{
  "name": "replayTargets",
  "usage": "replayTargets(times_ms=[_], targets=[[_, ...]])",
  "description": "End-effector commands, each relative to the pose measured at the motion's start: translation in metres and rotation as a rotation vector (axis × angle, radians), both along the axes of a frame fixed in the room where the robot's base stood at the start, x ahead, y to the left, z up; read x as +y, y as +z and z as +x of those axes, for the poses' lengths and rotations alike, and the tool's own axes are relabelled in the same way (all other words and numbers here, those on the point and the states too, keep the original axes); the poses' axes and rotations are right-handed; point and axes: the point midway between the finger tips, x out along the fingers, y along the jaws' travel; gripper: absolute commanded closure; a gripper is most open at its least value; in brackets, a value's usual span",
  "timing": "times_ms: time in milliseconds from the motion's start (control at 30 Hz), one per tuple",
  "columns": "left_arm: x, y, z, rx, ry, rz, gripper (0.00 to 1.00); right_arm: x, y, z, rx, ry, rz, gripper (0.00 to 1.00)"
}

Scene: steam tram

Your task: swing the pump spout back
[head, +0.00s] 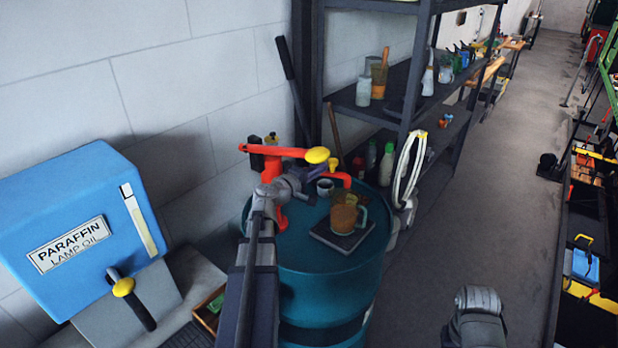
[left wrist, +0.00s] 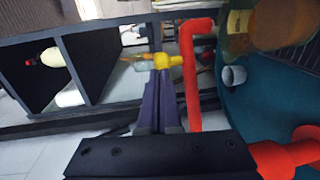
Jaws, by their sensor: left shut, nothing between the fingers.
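The red pump (head: 279,212) stands on a teal drum (head: 335,288). Its red lever with a yellow knob (head: 317,155) runs across above my left gripper. The red spout (head: 339,178) reaches right toward an amber glass jug (head: 345,212). My left gripper (head: 316,180) is shut and empty, over the drum at the pump. In the left wrist view its fingers (left wrist: 158,85) lie alongside the spout (left wrist: 192,85); I cannot tell whether they touch. The yellow knob (left wrist: 170,61) shows at the fingertips there. My gripper and wrist hide part of the pump.
The jug stands on a dark flat plate (head: 328,239), with a small pale cup (head: 325,187) behind. A blue paraffin tank (head: 75,225) is at left. Dark shelves (head: 400,112) with bottles rise behind the drum. The grey floor (head: 500,200) to the right is clear.

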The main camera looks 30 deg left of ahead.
Motion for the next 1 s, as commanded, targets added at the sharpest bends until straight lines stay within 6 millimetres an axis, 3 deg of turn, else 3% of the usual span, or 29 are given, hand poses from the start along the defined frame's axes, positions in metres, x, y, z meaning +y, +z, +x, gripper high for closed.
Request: replayTargets(times_ms=[200,767,1000], targets=[[-0.001,-0.003,0.020,0.000,0.000,0.000,1.00,0.000,-0.003,0.000,0.000,0.000,0.000,0.50],[-0.003,-0.003,0.024,0.001,0.009,-0.001,1.00,0.000,-0.003,0.000,0.000,0.000,0.000,0.50],[-0.003,-0.003,0.039,0.000,0.107,0.002,1.00,0.000,-0.003,0.000,0.000,0.000,0.000,0.50]])
